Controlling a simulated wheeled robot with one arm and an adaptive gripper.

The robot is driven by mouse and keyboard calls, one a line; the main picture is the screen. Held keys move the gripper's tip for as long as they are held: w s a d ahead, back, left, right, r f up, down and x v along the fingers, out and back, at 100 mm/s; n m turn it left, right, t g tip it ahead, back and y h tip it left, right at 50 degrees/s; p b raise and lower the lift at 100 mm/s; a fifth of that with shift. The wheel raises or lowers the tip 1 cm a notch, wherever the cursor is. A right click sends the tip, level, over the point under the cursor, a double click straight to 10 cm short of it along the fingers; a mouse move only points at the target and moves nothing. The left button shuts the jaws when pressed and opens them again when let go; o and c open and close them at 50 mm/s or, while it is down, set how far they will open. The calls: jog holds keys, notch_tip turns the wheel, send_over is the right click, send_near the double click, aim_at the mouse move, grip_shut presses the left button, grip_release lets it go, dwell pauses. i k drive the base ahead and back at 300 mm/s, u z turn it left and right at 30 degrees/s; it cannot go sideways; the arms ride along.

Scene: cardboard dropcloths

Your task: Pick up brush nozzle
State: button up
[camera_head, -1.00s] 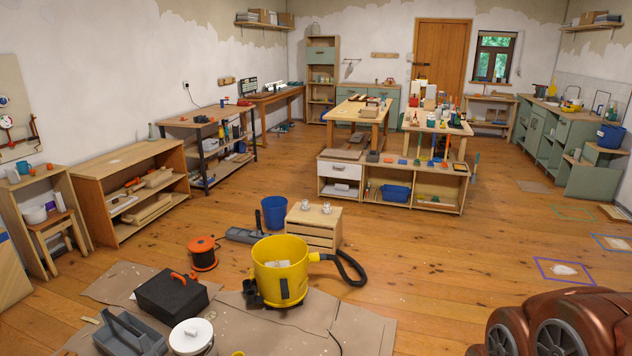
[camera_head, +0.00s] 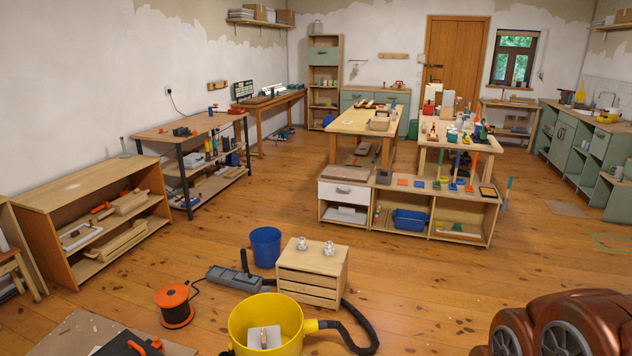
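A grey, flat vacuum head (camera_head: 233,279) with a short dark upright neck lies on the wooden floor, left of a small wooden crate. It looks like a nozzle, but I cannot tell whether it is the brush nozzle. A yellow vacuum drum (camera_head: 240,322) stands in front of it, open at the top, with a pale block inside. A black hose (camera_head: 356,330) curves from the drum's right side onto the floor. My gripper is not in view; only a brown part of my own body shows at the lower right.
The wooden crate (camera_head: 314,278), blue bucket (camera_head: 266,246) and orange cable reel (camera_head: 174,305) stand around the vacuum. Low shelving (camera_head: 97,192) lines the left wall. A shelf unit (camera_head: 405,212) and worktables fill the middle. The floor at centre right is clear.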

aim_at(329, 250)
jog(key=i, duration=2.75)
jog(key=u, duration=1)
